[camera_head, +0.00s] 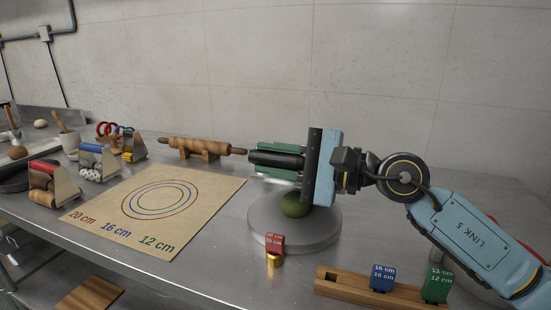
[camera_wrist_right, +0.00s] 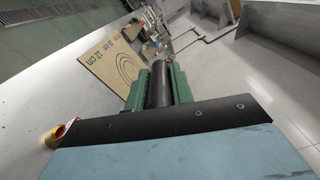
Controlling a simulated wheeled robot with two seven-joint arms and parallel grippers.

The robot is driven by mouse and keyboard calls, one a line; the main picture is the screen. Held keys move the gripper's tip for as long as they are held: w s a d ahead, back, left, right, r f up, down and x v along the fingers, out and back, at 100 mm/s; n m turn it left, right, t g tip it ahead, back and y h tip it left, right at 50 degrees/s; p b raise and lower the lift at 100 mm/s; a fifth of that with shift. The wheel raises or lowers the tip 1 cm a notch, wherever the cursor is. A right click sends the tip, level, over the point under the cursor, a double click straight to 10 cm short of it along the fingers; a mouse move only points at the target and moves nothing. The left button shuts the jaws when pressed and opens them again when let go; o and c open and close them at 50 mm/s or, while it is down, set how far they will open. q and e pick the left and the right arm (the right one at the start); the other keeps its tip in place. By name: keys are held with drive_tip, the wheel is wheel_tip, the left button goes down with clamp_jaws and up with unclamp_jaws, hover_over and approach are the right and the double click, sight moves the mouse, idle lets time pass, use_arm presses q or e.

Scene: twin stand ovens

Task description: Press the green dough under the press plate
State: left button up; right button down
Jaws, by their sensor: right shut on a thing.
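The green dough (camera_head: 295,205) is a ball on a round grey disc (camera_head: 322,234), partly hidden behind my right gripper. My right gripper (camera_head: 262,160) reaches in from the right above the disc. Its green fingers are shut on a black cylindrical handle (camera_head: 280,160), which also shows between the fingers in the right wrist view (camera_wrist_right: 160,85). The dough looks round, not flattened. My left gripper is not in view.
A red 20 cm block (camera_head: 275,242) on a brass piece stands before the disc. A wooden rack (camera_head: 345,284) holds blue (camera_head: 382,278) and green (camera_head: 437,285) blocks. A mat with rings (camera_head: 225,190), a rolling pin (camera_head: 197,147) and several handled tools lie left.

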drive_tip(key=c, duration=1.2)
unclamp_jaws()
drive_tip(key=v, duration=0.7)
drive_tip(key=shift+d, duration=0.3)
